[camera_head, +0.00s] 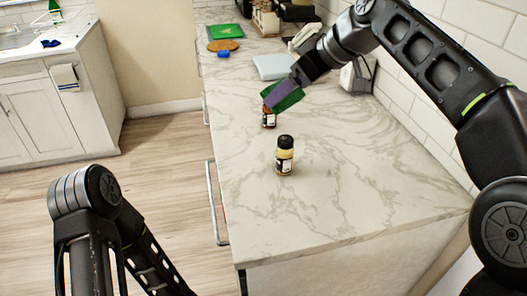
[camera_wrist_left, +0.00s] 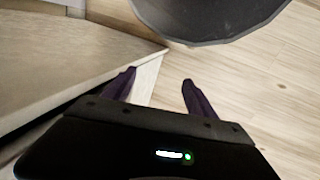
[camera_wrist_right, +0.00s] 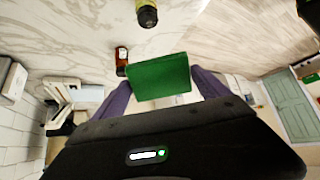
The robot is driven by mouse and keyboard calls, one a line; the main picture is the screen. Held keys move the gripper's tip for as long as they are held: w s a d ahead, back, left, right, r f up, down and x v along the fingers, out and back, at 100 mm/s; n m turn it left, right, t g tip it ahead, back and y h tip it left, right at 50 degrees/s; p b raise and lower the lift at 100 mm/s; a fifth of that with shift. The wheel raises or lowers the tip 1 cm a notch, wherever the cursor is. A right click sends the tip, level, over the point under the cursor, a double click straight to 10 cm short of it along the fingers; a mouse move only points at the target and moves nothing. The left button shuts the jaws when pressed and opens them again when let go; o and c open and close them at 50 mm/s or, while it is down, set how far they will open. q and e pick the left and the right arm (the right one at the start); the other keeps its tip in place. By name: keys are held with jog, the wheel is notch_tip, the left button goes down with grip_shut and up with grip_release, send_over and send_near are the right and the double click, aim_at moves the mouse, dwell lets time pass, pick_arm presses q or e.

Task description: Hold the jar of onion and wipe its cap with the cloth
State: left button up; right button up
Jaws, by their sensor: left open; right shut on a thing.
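A jar with a black cap and pale yellow contents (camera_head: 285,157) stands upright on the marble counter; it also shows in the right wrist view (camera_wrist_right: 147,14). Its label is too small to read, but the contents look like onion. My right gripper (camera_head: 277,98) is shut on a green cloth (camera_head: 287,99), held flat like a panel above the counter, behind the pale jar in the head view and apart from it. The cloth fills the space between the fingers in the right wrist view (camera_wrist_right: 160,78). My left gripper (camera_wrist_left: 161,84) is open and empty, low beside the counter edge.
A second jar with reddish contents (camera_head: 268,119) stands close by the cloth and is partly hidden. A pale board (camera_head: 273,67), a blue item (camera_head: 223,54) and a green board (camera_head: 225,31) lie farther back. The counter's near part (camera_head: 330,215) is clear.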

pick_arm(q)
jog(key=w+a+r+n+t, duration=0.2)
jog(key=w+a+r+n, duration=0.3)
jog(key=w+r, duration=0.4)
jog(key=w+a+r+n+t, duration=0.2)
jog(key=w+a+r+n, duration=0.1)
jog(key=w+r+n, duration=0.55)
jog(key=w+a+r+n+t+h, duration=0.1)
jog(key=w+r+n+t, duration=0.1)
jog(key=w+r, duration=0.35)
jog(key=w+a+r+n+t+h, duration=0.1)
jog(key=w+r+n, duration=0.1)
jog(key=r, duration=0.7)
jog(key=w+a+r+n+t+h, duration=0.1)
jog(key=w+r+n+t, duration=0.2)
jog(key=r, duration=0.5)
jog(key=n+g+h, duration=0.1)
jog(key=n+h, duration=0.1)
jog(key=h, duration=0.2)
send_near(285, 155)
jog(key=w+f, duration=0.1)
jog(key=f, duration=0.1)
jog(key=w+f, duration=0.1)
jog(key=w, duration=0.1)
jog(key=shift+w+d+f, duration=0.1)
jog(key=shift+d+f, duration=0.05)
jog(key=shift+f, duration=0.2)
jog(key=shift+d+g, duration=0.2)
jog(key=shift+g, duration=0.1)
